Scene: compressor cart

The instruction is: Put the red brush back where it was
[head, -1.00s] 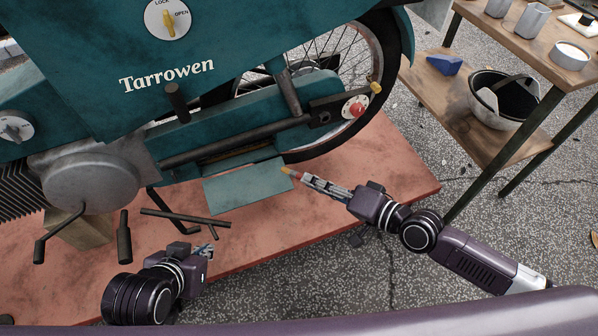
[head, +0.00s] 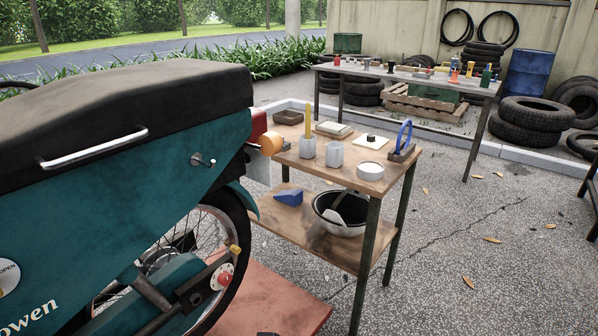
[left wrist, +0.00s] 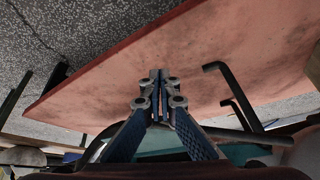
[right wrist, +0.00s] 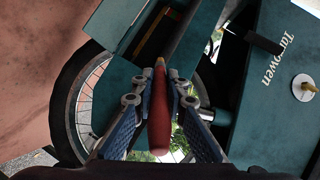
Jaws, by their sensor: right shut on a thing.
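The red brush (right wrist: 158,115) shows in the right wrist view, its thick red end towards the camera and its pale tip pointing away. My right gripper (right wrist: 160,85) is shut on it, with an open teal compartment (right wrist: 150,40) of the machine beyond. My left gripper (left wrist: 160,78) has its fingertips together with nothing seen between them, above the reddish platform (left wrist: 190,60). Neither gripper shows clearly in the head view. There, a pale cup (head: 307,148) holding a yellow stick (head: 308,118) and a second pale cup (head: 334,155) stand on the wooden cart top (head: 345,182).
The teal machine (head: 130,190) fills the left side.

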